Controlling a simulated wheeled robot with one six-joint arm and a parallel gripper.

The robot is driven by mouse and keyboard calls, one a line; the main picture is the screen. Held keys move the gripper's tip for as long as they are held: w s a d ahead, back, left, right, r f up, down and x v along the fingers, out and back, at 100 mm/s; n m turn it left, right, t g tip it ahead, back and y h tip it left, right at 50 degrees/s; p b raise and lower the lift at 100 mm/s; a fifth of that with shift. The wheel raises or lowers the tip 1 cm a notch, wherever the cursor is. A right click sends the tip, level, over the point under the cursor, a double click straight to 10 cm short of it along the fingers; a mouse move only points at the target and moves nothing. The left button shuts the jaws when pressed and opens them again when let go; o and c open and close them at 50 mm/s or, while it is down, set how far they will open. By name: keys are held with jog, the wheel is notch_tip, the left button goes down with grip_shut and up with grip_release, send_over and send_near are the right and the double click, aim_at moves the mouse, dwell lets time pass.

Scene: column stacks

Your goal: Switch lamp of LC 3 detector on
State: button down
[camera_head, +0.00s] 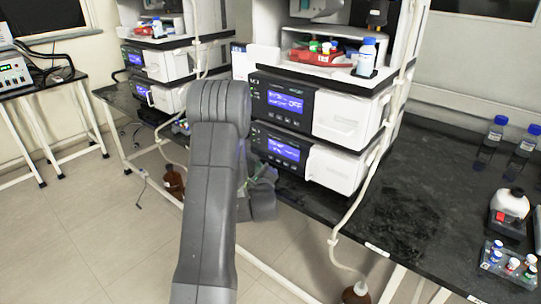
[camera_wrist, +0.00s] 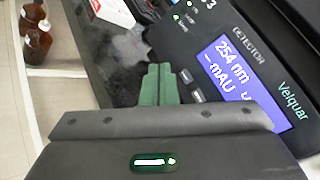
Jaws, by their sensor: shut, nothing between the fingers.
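In the wrist view the black panel labelled DETECTOR (camera_wrist: 270,50) shows at a tilt, with a "3" at its upper edge. Its blue display (camera_wrist: 240,66) reads 254 nm and dashes before mAU. Small buttons (camera_wrist: 187,78) run along the display's lower left side, and small lights (camera_wrist: 177,17) show near the label. My gripper (camera_wrist: 160,68) has green fingers, shut and empty, just left of the buttons; I cannot tell whether they touch the panel. In the head view my gripper (camera_head: 262,180) is partly hidden behind my arm, beside the lower module (camera_head: 283,148) of the near stack.
Above it sits another module (camera_head: 286,101) with a blue display. A second stack (camera_head: 152,62) stands behind left. The dark bench (camera_head: 410,200) holds bottles and a vial rack (camera_head: 508,266) at right. Tubing hangs in front.

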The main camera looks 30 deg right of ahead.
aim_at(271, 157)
jog(key=shift+w+d, duration=0.25)
jog(key=shift+d, duration=0.35)
jog(key=shift+w+d+b, duration=0.2)
jog(key=shift+d+b, duration=0.05)
jog(key=shift+d, duration=0.2)
jog(key=shift+w+d+b, duration=0.2)
jog(key=shift+d, duration=0.25)
jog(key=shift+d, duration=0.15)
dwell(0.9)
jog(key=shift+w+d+b, duration=0.15)
jog(key=shift+d+b, duration=0.1)
jog(key=shift+b, duration=0.05)
jog(key=shift+w+d, duration=0.15)
jog(key=shift+d, duration=0.25)
dwell(0.6)
jog(key=shift+a+b, duration=0.2)
jog(key=shift+b, duration=0.1)
jog(key=shift+s+a, duration=0.3)
jog(key=shift+a, duration=0.3)
jog(key=shift+b, duration=0.3)
